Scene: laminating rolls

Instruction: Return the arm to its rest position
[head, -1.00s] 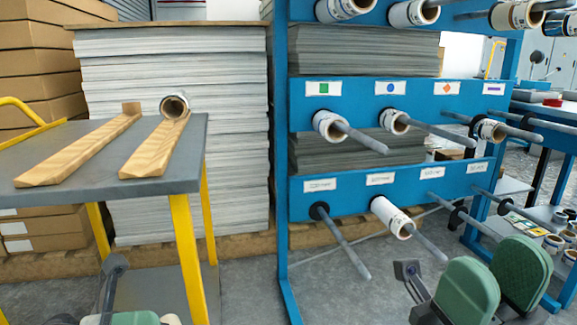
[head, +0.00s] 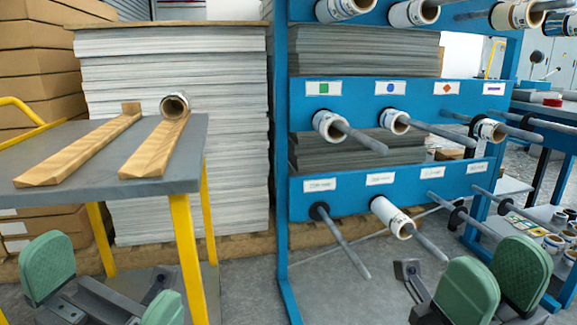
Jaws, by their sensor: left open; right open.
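My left gripper (head: 104,292) is at the lower left in the head view, in front of the grey table. Its two green pads stand wide apart with nothing between them. My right gripper (head: 496,284) is at the lower right, in front of the blue rack. Its two green pads stand apart and hold nothing that I can see. Both grippers are clear of the rolls. A roll (head: 174,105) rests at the far end of the right wooden rail (head: 157,149) on the grey table (head: 190,178).
The blue rack (head: 284,250) carries several rolls on grey pegs that stick out toward me, one low roll (head: 393,216) among them. One bottom peg (head: 345,244) is bare. Stacked sheets (head: 170,80) and brown boxes (head: 38,62) stand behind. Open floor (head: 330,290) lies between the grippers.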

